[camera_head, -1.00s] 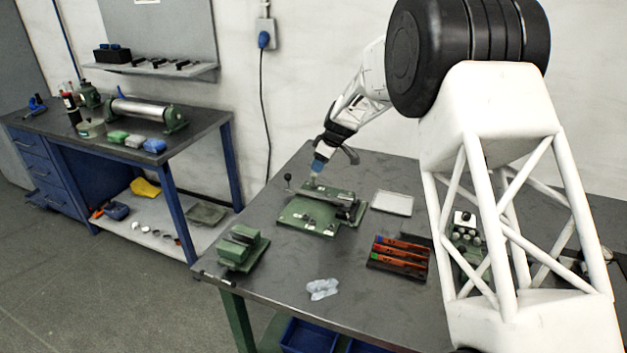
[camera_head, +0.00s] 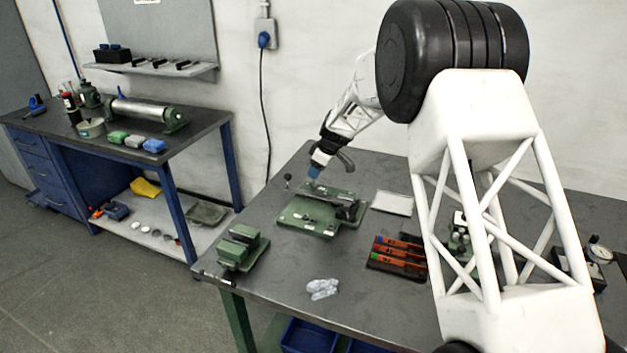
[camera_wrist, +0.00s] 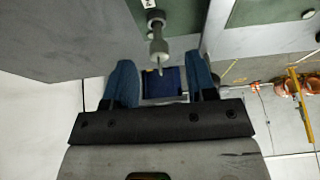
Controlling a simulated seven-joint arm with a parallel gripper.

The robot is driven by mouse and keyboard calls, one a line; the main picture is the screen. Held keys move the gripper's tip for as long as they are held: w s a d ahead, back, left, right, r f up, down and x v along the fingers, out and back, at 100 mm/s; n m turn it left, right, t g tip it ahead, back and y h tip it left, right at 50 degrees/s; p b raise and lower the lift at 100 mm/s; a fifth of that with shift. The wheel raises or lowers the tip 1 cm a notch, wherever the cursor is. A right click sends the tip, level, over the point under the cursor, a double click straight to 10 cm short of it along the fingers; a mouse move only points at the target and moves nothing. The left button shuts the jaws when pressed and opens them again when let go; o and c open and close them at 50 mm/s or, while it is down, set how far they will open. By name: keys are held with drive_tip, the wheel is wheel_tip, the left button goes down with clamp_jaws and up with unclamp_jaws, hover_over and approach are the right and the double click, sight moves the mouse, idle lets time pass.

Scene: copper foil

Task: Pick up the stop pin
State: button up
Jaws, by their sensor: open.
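In the wrist view a grey metal pin with a round knob and a collar (camera_wrist: 157,42), which looks like the stop pin, lies ahead of my fingers. Its narrow tip points back into the gap between them. My gripper (camera_wrist: 160,68) is open, with a blue finger on each side of that gap and nothing held. In the head view my gripper (camera_head: 314,172) is low over the back left part of the green fixture (camera_head: 308,217). The pin cannot be made out there. I cannot tell whether a finger touches it.
On the bench, a green block (camera_head: 240,246) stands left of the fixture and a crumpled cloth (camera_head: 322,289) lies in front. A pale tray (camera_head: 393,203) and a rack of coloured strips (camera_head: 397,260) are to the right. A small lever knob (camera_head: 287,177) is beside my gripper.

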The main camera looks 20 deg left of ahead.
drive_tip(key=shift+x, duration=2.25)
drive_tip(key=shift+c, duration=0.4)
clamp_jaws()
drive_tip(key=shift+r, duration=0.15)
drive_tip(key=shift+r, duration=1.4)
drive_tip(key=shift+s+r, duration=0.1)
drive_tip(key=shift+r, duration=0.25)
drive_tip(key=s+d, duration=0.3)
drive_tip(key=s, duration=0.1)
drive_tip(key=s+d, duration=0.2)
drive_tip(key=s, duration=0.2)
drive_tip(key=s+d+r, duration=0.1)
drive_tip(key=s+d, duration=0.2)
drive_tip(key=s, duration=0.2)
drive_tip(key=shift+s+d+r, duration=0.1)
drive_tip(key=shift+d+r, duration=0.05)
drive_tip(key=shift+d, duration=0.15)
